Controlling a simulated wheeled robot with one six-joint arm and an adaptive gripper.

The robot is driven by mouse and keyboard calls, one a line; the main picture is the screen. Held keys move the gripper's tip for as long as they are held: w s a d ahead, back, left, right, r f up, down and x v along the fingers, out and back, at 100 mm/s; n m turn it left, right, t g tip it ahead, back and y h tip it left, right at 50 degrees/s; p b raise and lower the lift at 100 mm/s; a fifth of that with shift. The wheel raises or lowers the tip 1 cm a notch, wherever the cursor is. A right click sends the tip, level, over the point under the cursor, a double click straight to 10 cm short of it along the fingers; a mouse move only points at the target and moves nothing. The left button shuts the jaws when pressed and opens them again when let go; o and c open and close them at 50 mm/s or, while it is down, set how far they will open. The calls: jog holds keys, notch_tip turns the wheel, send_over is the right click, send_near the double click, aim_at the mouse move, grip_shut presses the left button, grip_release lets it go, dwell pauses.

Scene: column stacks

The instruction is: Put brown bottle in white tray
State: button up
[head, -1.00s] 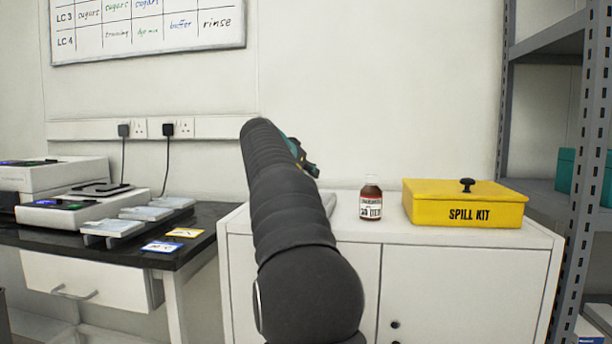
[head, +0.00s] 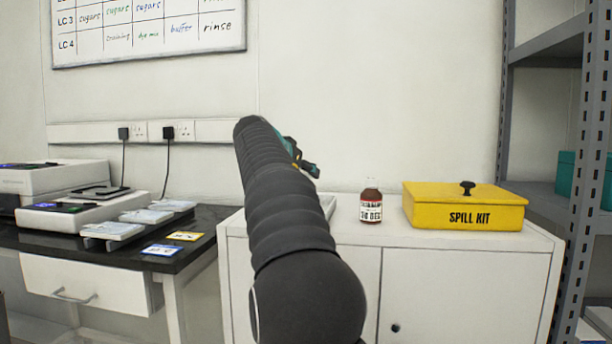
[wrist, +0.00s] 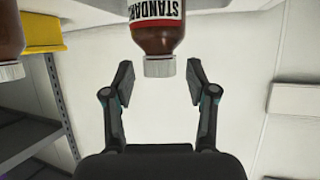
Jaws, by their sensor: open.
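A brown bottle (head: 371,207) with a white label stands upright on the white cabinet in the head view. In the upside-down wrist view, a brown bottle (wrist: 156,38) labelled "STANDARD", with a white cap, is in front of my gripper (wrist: 159,82). Its cap shows between the two spread fingertips, with gaps on both sides. Another brown bottle (wrist: 10,45) shows at the left edge there. In the head view my gripper (head: 309,168) is mostly hidden behind my arm. A white edge (head: 328,205), perhaps the white tray, shows beside my arm; the rest is hidden.
A yellow spill kit box (head: 464,207) stands right of the visible bottle on the cabinet (head: 470,270). A grey shelf unit (head: 585,170) rises at the right. A dark bench (head: 200,222) with devices and cards is at the left.

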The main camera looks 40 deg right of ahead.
jog(key=v, duration=1)
jog(key=shift+d, duration=0.1)
jog(key=s+a+f+n+y, duration=0.4)
jog(key=s+a+f, duration=0.5)
jog(key=f, duration=0.3)
jog(key=s+a+f+n+y, duration=0.4)
jog(key=s+a+f, duration=0.6)
jog(key=f, duration=0.3)
jog(key=s+a+f+n+y, duration=0.4)
jog(key=s+a+f, duration=0.5)
jog(key=f, duration=0.3)
jog(key=shift+s+a+f+n+t, duration=0.15)
jog(key=shift+a+f+n+t, duration=0.2)
jog(key=shift+a+n, duration=0.4)
